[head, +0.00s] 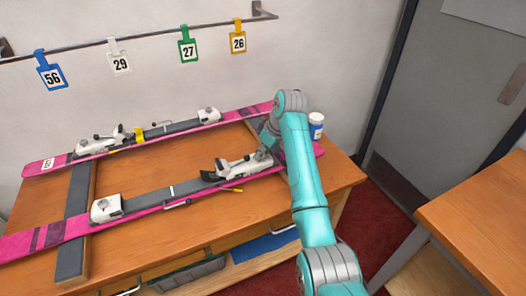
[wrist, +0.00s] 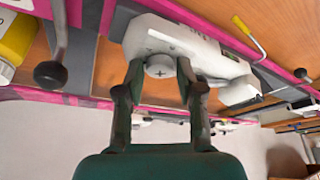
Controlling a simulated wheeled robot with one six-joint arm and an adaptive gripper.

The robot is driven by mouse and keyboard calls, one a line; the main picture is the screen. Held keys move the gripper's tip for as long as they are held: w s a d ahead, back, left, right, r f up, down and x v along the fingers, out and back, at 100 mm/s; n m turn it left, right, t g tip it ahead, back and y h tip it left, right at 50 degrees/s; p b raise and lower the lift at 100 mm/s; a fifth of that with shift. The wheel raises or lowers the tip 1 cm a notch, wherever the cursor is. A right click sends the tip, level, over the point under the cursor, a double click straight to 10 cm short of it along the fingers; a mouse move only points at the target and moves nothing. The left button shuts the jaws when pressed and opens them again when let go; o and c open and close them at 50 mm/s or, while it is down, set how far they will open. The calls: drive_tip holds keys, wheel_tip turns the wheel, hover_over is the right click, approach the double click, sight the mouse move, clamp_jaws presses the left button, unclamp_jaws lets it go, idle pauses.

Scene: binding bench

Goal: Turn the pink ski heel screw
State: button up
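Two pink skis lie on the wooden bench, a near one (head: 70,228) and a far one (head: 50,167). The near ski's white heel piece (head: 240,167) is by my gripper (head: 265,150); it fills the upper middle of the wrist view (wrist: 205,55). Its round cross-slotted screw (wrist: 160,70) faces the wrist camera. My gripper's fingers (wrist: 160,72) stand close on both sides of the screw, narrowly parted. I cannot tell whether they press on it. In the head view my arm and gripper hide the screw.
A white-and-blue bottle (head: 316,126) stands behind my arm. A yellow container (wrist: 16,40) and a dark ball-ended lever (wrist: 52,72) are left in the wrist view. Number tags hang on the wall rail (head: 85,46). Another wooden table (head: 480,215) is at the right.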

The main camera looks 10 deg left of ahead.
clamp_jaws()
drive_tip(key=shift+m, duration=0.3)
drive_tip(key=m, duration=0.2)
drive_tip(key=m+t+h, duration=0.1)
drive_tip(key=m, duration=0.1)
drive_tip(key=shift+s+a+t, duration=0.15)
drive_tip(key=shift+t, duration=0.15)
drive_tip(key=m+h, duration=0.1)
drive_tip(key=m, duration=0.2)
drive_tip(key=m+t+h, duration=0.1)
drive_tip(key=m, duration=0.2)
drive_tip(key=shift+s+a+m+h, duration=0.1)
drive_tip(key=shift+a+m+h, duration=0.1)
drive_tip(key=shift+m+h, duration=0.15)
drive_tip(key=m+h, duration=0.1)
drive_tip(key=m, duration=0.2)
drive_tip(key=m+h, duration=0.1)
drive_tip(key=m, duration=0.2)
drive_tip(key=shift+a+h, duration=0.2)
drive_tip(key=shift+h, duration=0.05)
drive_tip(key=m+g, duration=0.1)
drive_tip(key=m, duration=0.2)
drive_tip(key=m+g+h, duration=0.1)
drive_tip(key=m, duration=0.2)
drive_tip(key=shift+w+a+h, duration=0.1)
drive_tip(key=shift+w+h, duration=0.1)
drive_tip(key=shift+h, duration=0.1)
drive_tip(key=shift+m, duration=0.45)
